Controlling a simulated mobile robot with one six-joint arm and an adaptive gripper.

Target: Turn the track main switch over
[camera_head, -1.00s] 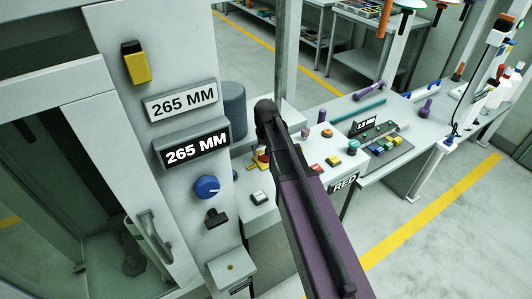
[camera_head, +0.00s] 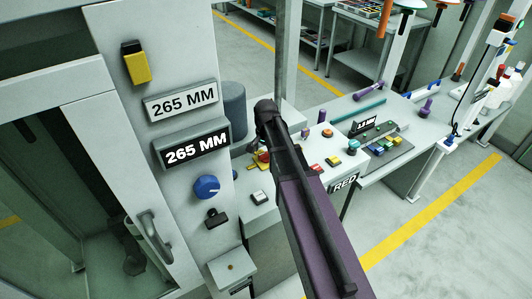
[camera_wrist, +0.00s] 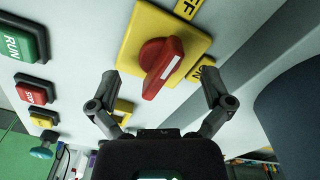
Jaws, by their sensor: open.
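The main switch is a red rotary handle (camera_wrist: 162,66) with a white stripe, on a yellow plate (camera_wrist: 193,33). Black lettering on the yellow labels reads partly as "FF" and "ON". My gripper (camera_wrist: 165,82) is open in the wrist view, with one finger on each side below the red handle. No contact with the handle can be made out.
A green RUN button (camera_wrist: 15,44), a red button (camera_wrist: 33,94) and a yellow button (camera_wrist: 43,118) sit left of the switch. A dark cylinder (camera_head: 234,104) stands behind the panel post.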

